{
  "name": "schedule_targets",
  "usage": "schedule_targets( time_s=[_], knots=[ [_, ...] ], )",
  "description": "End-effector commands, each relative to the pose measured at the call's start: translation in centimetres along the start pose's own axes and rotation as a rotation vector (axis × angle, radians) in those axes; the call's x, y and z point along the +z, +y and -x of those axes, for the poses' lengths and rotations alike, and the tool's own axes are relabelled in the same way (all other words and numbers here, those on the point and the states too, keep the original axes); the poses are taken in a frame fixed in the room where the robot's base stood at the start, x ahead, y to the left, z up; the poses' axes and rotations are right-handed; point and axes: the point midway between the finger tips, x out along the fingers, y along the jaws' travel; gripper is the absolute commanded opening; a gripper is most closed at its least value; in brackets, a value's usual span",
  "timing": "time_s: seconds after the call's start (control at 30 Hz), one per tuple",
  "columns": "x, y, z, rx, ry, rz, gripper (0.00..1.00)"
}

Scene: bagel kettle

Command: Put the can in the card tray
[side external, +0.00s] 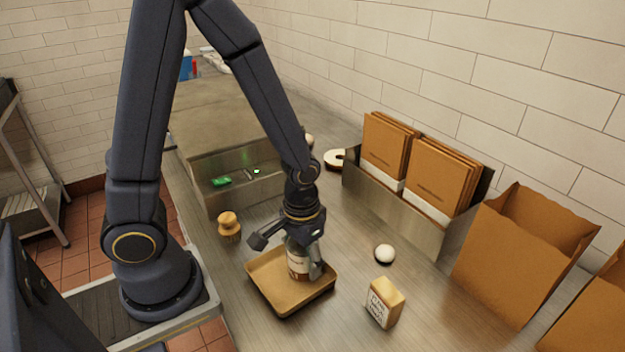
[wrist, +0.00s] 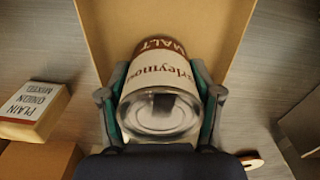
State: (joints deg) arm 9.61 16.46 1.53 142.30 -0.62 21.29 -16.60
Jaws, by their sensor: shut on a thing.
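The can (side external: 297,262), white and brown with "MALT" lettering, is upright between the fingers of my gripper (side external: 300,258). In the wrist view the can (wrist: 165,85) has a finger on each side, and my gripper (wrist: 162,105) is shut on it. The card tray (side external: 268,291) is a shallow tan tray with low walls, and the can is over or inside it. The tray's base (wrist: 112,30) shows around the can in the wrist view. I cannot tell whether the can's bottom touches the tray.
A small labelled box (side external: 384,303) and a white round object (side external: 384,254) lie right of the tray. A tan knobbed object (side external: 228,225) stands to its left. A metal holder (side external: 400,213) of brown packets and a paper bag (side external: 520,262) line the wall side.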

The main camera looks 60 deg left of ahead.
Motion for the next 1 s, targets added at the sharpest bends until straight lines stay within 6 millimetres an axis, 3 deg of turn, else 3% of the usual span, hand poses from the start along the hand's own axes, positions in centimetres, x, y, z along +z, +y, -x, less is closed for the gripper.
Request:
schedule_targets(
  time_s=[0.2, 0.23, 0.47, 0.83, 1.0],
  knots=[
    [0.0, 0.0, -0.1, 0.0, 0.0, 0.0, 0.0],
    [0.0, 0.0, -0.2, 0.0, -0.001, 0.0, 0.65],
    [0.0, 0.0, -0.2, 0.0, 0.0, 0.0, 0.89],
    [0.0, 0.0, 0.1, 0.0, 0.001, 0.0, 0.9],
    [-0.1, 0.1, 2.2, 0.002, 0.006, 0.0, 0.9]
  ],
)
